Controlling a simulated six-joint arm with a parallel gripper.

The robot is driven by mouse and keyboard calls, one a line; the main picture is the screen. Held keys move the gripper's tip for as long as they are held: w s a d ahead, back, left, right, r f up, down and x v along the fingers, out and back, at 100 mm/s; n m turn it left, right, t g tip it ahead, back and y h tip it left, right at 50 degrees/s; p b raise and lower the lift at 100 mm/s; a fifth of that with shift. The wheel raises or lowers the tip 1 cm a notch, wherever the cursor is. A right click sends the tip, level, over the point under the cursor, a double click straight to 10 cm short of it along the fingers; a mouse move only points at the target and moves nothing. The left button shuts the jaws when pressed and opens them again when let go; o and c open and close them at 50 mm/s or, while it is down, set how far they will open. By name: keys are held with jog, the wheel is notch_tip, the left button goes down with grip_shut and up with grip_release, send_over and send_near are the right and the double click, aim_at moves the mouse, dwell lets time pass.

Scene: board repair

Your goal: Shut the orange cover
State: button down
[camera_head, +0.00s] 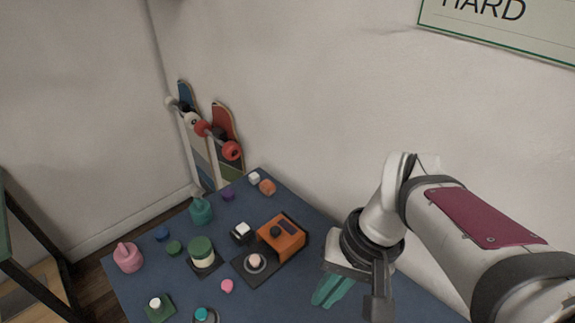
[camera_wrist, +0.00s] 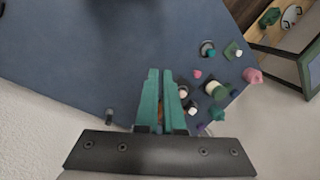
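The orange cover (camera_head: 285,240) is a boxy piece with a black knob and a dark patch. It stands raised at the back of a dark base plate (camera_head: 240,266). A pale round button (camera_head: 255,262) sits uncovered on the plate in front of it. My gripper (camera_head: 322,302) is right of the cover and apart from it, its teal fingers over the blue table. The wrist view shows a narrow gap between the fingertips (camera_wrist: 160,72), with nothing held. A sliver of orange (camera_wrist: 161,112) shows between the fingers there; most of the cover is hidden.
The blue table (camera_head: 130,285) holds a green-topped cylinder (camera_head: 201,252), a pink bottle (camera_head: 128,257), a teal bottle (camera_head: 201,211) and small coloured pieces left of the cover. Skateboards (camera_head: 225,135) lean on the wall behind. The wrist view shows bare table (camera_wrist: 80,60) at left.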

jog(key=w+f+n+y, duration=0.2)
jog(key=w+n, duration=0.3)
jog(key=w, duration=1.1)
jog(key=n+y, duration=0.1)
jog(key=n, duration=0.4)
send_near(289, 232)
notch_tip(289, 232, up, 5)
jog(key=shift+t, duration=0.3)
jog(key=x, duration=1)
jog(key=shift+s+f, duration=0.15)
jog(key=shift+s, duration=0.05)
jog(key=s+a, duration=0.7)
jog(key=shift+s+y, duration=0.15)
jog(key=shift+y, duration=0.15)
